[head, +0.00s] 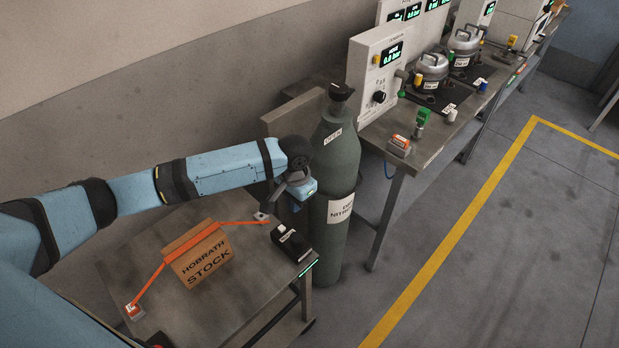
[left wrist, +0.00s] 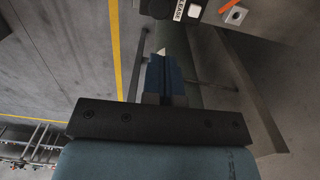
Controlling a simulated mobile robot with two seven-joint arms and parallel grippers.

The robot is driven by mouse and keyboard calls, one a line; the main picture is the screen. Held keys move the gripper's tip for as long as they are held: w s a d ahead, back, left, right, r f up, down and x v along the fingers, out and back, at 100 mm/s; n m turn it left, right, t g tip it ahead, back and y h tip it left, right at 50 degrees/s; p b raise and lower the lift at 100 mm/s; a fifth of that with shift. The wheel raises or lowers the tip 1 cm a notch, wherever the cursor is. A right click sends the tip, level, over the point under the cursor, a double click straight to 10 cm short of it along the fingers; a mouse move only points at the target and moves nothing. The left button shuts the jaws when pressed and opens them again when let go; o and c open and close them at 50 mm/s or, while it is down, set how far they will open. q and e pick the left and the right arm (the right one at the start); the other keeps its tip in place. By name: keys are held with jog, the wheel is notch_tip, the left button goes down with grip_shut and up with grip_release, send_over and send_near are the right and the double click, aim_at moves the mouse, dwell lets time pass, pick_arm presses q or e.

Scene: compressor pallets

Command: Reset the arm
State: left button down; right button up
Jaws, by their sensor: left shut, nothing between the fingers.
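My left arm reaches in from the left in the head view, and its gripper (head: 300,190) is above the right end of the small table, just in front of the green gas cylinder (head: 338,165). In the left wrist view the gripper's blue fingers (left wrist: 164,78) are together with nothing between them. Below the gripper a black box (head: 291,243) sits at the table's right edge. I cannot tell whether the gripper touches the cylinder. My right gripper is not in view.
The small table (head: 225,300) holds a cardboard box (head: 203,258) marked Hobrath Stock, with an orange strap (head: 150,280) over it. A workbench (head: 440,135) with gauges and metal pots stands behind right. The floor right of the yellow line (head: 450,235) is clear.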

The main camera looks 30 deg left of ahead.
pick_arm(q)
jog(key=s+d+f+t+h, duration=0.3)
jog(key=s+d+f, duration=0.1)
jog(key=s+d, duration=0.15)
jog(key=s+d+f+t+h, duration=0.2)
jog(key=s+d+f+t, duration=0.15)
jog(key=d, duration=0.35)
jog(key=s+a+f+t+y+p, duration=0.1)
jog(key=s+a+t, duration=0.4)
jog(key=s, duration=0.6)
jog(key=shift+s+a+f+n+y, duration=0.15)
jog(key=shift+s+a+n+y, duration=0.25)
jog(key=shift+a, duration=0.15)
